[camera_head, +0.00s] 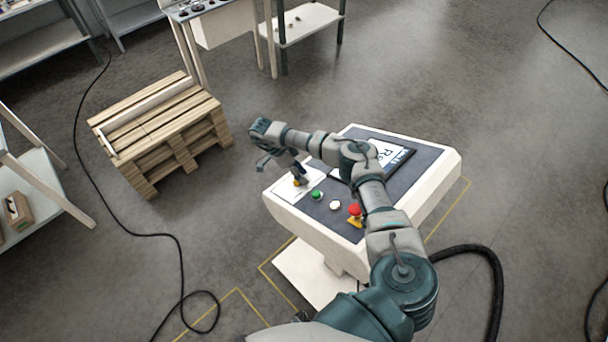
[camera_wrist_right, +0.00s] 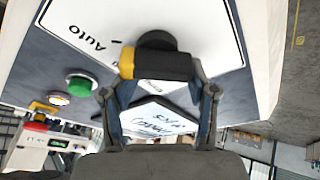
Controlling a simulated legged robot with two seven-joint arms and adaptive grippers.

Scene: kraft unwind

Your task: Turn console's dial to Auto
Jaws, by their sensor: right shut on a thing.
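The console (camera_head: 445,172) is a white pedestal with a dark sloped top. Its dial (camera_wrist_right: 155,42) is black with a yellow-tipped bar handle (camera_wrist_right: 150,65), on a white label plate; the dial also shows small in the head view (camera_head: 297,183). The word "Auto" (camera_wrist_right: 90,38) is printed to the left of the dial in the right wrist view, upside down. My right gripper (camera_head: 299,172) is at the dial; in the right wrist view its fingers (camera_wrist_right: 157,85) straddle the handle and are shut on it. Other label words are hidden. My left gripper is out of view.
Beside the dial are a green button (camera_head: 317,195), a white button (camera_head: 335,205) and a red stop button (camera_head: 354,209). A wooden pallet stack (camera_head: 150,130) stands left; black cables lie on the floor.

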